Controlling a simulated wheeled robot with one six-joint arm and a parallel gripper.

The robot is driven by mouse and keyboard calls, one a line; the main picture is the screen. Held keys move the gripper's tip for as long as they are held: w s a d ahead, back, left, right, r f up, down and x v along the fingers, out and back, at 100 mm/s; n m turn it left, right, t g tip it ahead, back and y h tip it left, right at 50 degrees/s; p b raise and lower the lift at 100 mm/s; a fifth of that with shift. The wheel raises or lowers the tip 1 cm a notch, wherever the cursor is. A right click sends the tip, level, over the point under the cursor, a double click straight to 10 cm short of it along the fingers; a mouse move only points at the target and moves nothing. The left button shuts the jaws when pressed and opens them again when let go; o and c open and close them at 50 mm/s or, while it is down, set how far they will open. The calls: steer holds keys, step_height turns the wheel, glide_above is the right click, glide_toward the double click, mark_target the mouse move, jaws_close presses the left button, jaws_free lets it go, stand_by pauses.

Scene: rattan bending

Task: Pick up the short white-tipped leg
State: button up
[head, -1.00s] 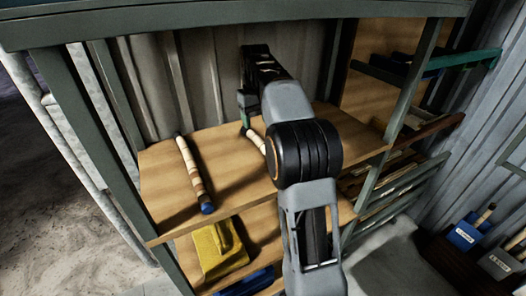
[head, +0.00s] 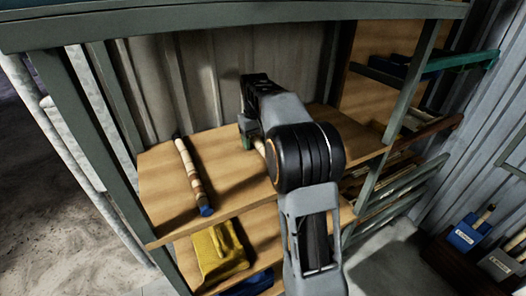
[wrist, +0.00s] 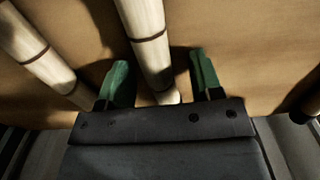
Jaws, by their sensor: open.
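A pale, banded leg (wrist: 149,45) lies on the wooden shelf, and its whitish lower end shows between the two green fingers of my gripper (wrist: 160,66) in the wrist view. The fingers stand apart on either side of it. In the head view only a short piece of this leg (head: 259,146) shows, as my arm hides the rest, and my gripper (head: 247,134) is low over the shelf. A second banded leg (wrist: 35,52) lies to the left in the wrist view. The head view shows a blue-tipped leg (head: 188,168) on the left of the shelf.
The wooden shelf (head: 230,185) is bare between the blue-tipped leg and my arm. A grey-green post (head: 85,140) bounds it on the left. A yellow object (head: 216,252) sits on the lower shelf. A dark object (wrist: 308,106) shows at the wrist view's right edge.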

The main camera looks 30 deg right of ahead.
steer(key=c, duration=1)
steer(key=shift+c, duration=0.2)
